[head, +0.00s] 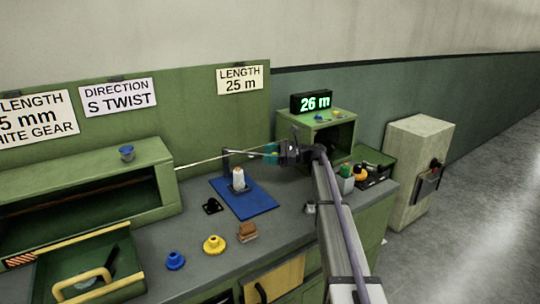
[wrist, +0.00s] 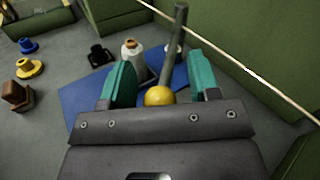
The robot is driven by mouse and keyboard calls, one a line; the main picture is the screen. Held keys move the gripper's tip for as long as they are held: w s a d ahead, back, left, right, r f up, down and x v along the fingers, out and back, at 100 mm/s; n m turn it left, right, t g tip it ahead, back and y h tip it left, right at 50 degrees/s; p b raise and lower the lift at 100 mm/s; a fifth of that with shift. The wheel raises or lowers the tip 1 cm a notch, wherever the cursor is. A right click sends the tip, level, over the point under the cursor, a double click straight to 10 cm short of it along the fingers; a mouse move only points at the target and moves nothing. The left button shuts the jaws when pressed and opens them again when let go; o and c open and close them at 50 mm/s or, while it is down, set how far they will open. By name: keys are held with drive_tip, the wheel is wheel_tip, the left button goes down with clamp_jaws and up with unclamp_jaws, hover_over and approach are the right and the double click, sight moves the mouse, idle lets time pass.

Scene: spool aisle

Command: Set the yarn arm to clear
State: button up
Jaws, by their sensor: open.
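The yarn arm (wrist: 174,55) is a grey rod with a yellow ball knob (wrist: 159,96) at its near end in the wrist view. In the head view the dark rod (head: 243,152) runs from a short post above the blue mat toward my gripper (head: 270,153). My gripper (wrist: 160,82) is open, its teal jaws on either side of the rod and knob, with a visible gap to each. A pale yarn (wrist: 245,68) runs diagonally past the rod's far end. It also shows in the head view (head: 215,158). I cannot tell whether it touches the rod.
A white spool (wrist: 132,50) stands on the blue mat (head: 250,207), near the rod. A black bracket (head: 211,206), blue knob (head: 175,260), yellow knob (head: 214,245) and brown block (head: 247,231) sit on the bench. A display (head: 312,102) reads 26 m; a sign (head: 240,79) reads 25 m.

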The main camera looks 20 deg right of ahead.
wheel_tip(320, 180, up, 9)
drive_tip(key=p, duration=0.8)
drive_tip(key=shift+r, duration=0.2)
drive_tip(key=shift+f, duration=0.1)
drive_tip(key=shift+c, duration=0.4)
